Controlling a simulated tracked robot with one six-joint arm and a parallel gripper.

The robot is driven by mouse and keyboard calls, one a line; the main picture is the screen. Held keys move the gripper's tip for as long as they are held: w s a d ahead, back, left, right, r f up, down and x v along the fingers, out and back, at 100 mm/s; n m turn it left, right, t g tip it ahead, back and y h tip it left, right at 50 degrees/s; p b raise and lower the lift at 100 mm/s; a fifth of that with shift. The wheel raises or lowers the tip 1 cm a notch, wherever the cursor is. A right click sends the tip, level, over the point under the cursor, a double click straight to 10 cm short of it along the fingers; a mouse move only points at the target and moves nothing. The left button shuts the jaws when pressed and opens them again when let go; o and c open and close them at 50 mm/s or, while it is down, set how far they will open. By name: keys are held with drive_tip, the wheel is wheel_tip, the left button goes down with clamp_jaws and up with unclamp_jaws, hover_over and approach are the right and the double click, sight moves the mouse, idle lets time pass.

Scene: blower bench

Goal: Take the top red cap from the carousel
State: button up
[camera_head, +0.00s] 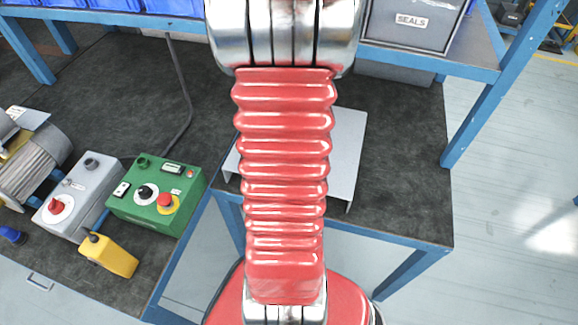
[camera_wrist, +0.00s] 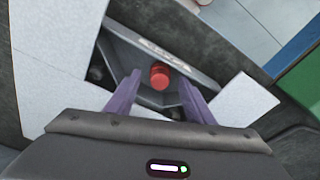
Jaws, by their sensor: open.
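One red cap (camera_wrist: 160,75) shows in the wrist view, seen end-on. I see a gap on both sides, and I cannot tell how far the fingertips are from the cap in depth. In the head view my arm covers the middle, and neither cap nor gripper shows there.
In the head view a light grey metal piece (camera_head: 347,150) lies on the dark bench top (camera_head: 410,150), partly behind my arm. A green control box (camera_head: 155,196), a grey box (camera_head: 82,190) and a yellow pendant (camera_head: 109,255) stand left. A SEALS bin (camera_head: 410,32) is on the shelf above.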

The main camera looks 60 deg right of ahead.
idle(0.4)
drive_tip(key=c, duration=1.1)
drive_tip(key=shift+r, duration=0.1)
wheel_tip(320, 180, up, 10)
drive_tip(key=shift+f, duration=0.1)
idle(0.6)
